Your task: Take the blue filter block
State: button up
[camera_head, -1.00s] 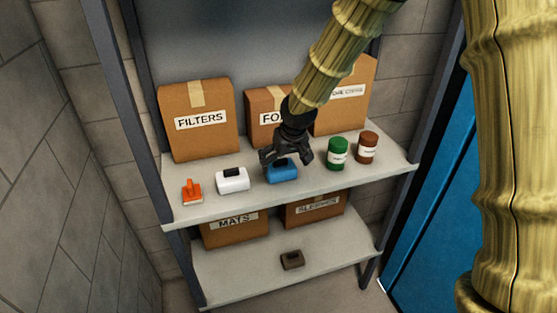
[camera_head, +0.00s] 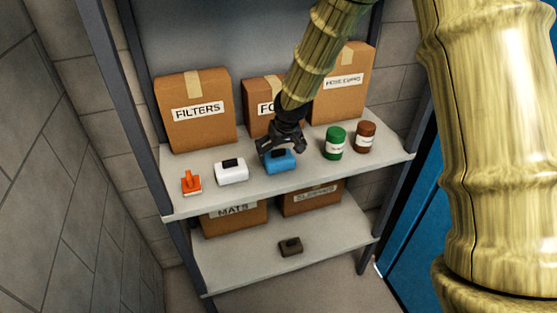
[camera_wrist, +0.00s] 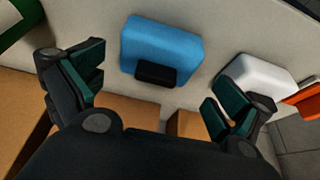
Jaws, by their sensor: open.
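The blue filter block (camera_head: 281,163) lies on the upper shelf, between a white block and a green jar. It has a black grip on top, and shows in the wrist view (camera_wrist: 165,48) at the upper middle. My gripper (camera_head: 282,152) is just above and behind it in the head view and covers part of it. In the wrist view my gripper (camera_wrist: 155,92) is open, with its two fingers spread left and right. The block's black grip (camera_wrist: 156,75) lies between the finger sides, and nothing is held. I cannot tell the exact height above the block.
The white block (camera_head: 231,172) and an orange scraper-like tool (camera_head: 191,184) stand to the left. The green jar (camera_head: 334,143) and a brown jar (camera_head: 365,137) stand to the right. Cardboard boxes, including a FILTERS box (camera_head: 196,125), line the back.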

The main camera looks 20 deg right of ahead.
aim_at(279, 154)
jog(key=shift+p+x, duration=0.9)
jog(key=shift+x, duration=1.45)
jog(key=shift+d, duration=0.15)
jog(key=shift+c, duration=0.2)
jog(key=c, duration=0.7)
